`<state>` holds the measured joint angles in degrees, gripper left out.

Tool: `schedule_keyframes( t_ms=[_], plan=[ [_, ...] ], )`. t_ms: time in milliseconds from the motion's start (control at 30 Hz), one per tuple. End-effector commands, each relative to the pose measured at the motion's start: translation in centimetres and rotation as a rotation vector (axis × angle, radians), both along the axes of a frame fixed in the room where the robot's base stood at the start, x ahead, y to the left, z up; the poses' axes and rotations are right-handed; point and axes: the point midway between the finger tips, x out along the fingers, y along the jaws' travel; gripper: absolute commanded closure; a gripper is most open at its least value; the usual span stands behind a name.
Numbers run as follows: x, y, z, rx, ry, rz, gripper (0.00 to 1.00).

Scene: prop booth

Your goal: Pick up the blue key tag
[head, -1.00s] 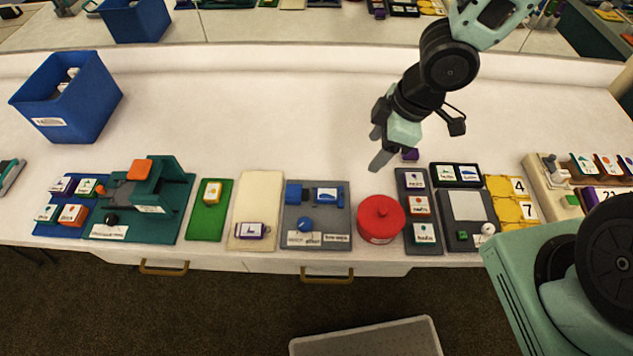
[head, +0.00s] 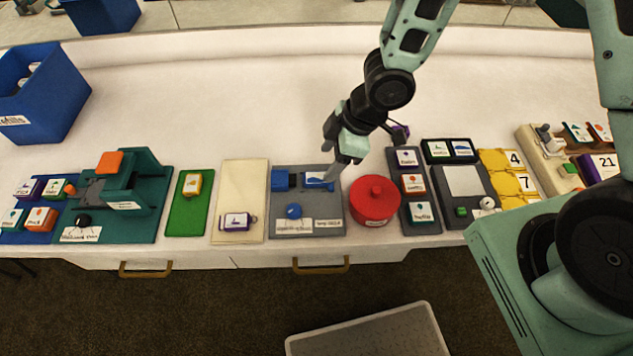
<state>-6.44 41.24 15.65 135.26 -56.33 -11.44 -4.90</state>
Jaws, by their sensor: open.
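A small blue tag with a white picture label (head: 314,180), which looks like the blue key tag, lies on the upper right of a grey board (head: 332,213). I cannot tell from this view whether a finger touches the tag.
A blue block (head: 280,180) and a blue knob (head: 293,211) sit on the same board. A round red lidded pot (head: 374,198) stands close on the right. A cream board (head: 240,190) lies to the left. The table behind is clear.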

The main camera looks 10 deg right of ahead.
Motion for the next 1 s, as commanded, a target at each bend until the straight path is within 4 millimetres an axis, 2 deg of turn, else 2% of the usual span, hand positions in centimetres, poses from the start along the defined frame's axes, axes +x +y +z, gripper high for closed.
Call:
schedule_keyframes(
  t_ms=[167, 500, 833, 1000],
  plan=[
    [0.0, 0.4, -0.9, -0.002, 0.001, 0.002, 0.40],
    [0.0, 1.9, -4.7, -0.003, 0.002, 0.001, 0.40],
    [0.2, 2.2, -5.2, -0.001, -0.001, 0.000, 0.40],
    [0.2, 2.2, -5.2, -0.001, -0.001, 0.000, 0.87]
  ],
)
